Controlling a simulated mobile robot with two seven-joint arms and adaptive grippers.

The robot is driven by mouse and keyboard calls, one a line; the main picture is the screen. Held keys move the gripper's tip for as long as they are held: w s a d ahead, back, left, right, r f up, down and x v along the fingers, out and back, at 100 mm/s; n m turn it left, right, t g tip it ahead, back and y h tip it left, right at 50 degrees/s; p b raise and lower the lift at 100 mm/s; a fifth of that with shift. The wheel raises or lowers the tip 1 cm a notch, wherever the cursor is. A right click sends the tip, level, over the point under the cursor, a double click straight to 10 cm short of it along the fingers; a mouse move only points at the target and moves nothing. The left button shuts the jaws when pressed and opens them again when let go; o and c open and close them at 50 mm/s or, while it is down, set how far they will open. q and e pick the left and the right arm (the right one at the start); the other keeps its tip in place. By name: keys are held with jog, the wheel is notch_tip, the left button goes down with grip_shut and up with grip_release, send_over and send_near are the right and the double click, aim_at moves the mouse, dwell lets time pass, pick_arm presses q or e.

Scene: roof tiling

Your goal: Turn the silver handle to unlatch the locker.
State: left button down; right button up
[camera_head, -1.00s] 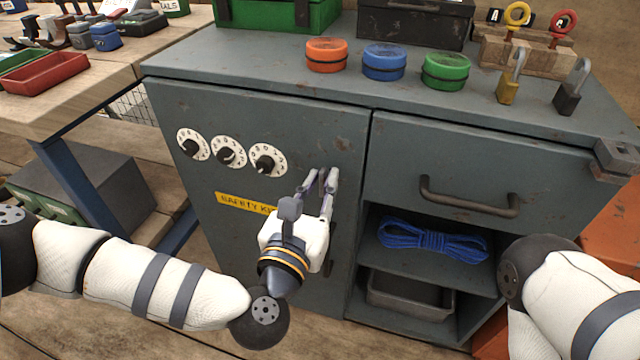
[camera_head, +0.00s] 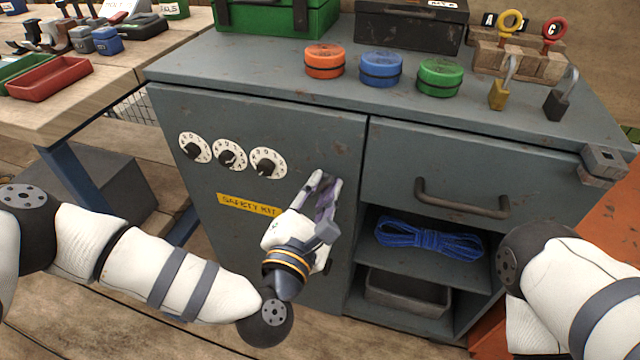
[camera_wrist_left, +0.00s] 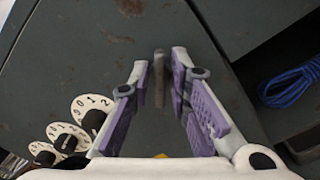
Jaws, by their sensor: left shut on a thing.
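In the left wrist view, the handle (camera_wrist_left: 159,80) shows as a narrow dark grey bar between the purple-padded fingers. The gripper is shut on the handle. In the head view the fingers hide most of the handle. My right arm enters at the right edge; its gripper is out of view.
Three white dials (camera_head: 230,155) sit left of the gripper. Right of the door are a drawer with a dark pull (camera_head: 462,203) and open shelves with blue rope (camera_head: 428,240) and a grey tray (camera_head: 407,296). Coloured tins and padlocks stand on the cabinet top.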

pick_arm(q)
jog(key=m+p, duration=0.2)
jog(key=m, duration=0.3)
jog(key=shift+d+m, duration=0.1)
jog(key=shift+m, duration=0.2)
jog(key=shift+f+m+p, duration=0.2)
jog(key=shift+m+p, duration=0.5)
jog(key=shift+m, duration=1.5)
pick_arm(e)
jog(key=shift+w+r+t, duration=0.15)
jog(key=shift+w+r, duration=0.3)
jog(key=shift+r, duration=0.35)
jog(key=shift+w+r+t, duration=0.15)
jog(key=shift+w+r, duration=0.3)
jog(key=shift+r, duration=0.3)
pick_arm(q)
jog(key=c, duration=1.7)
grip_release()
jog(key=v, duration=1.2)
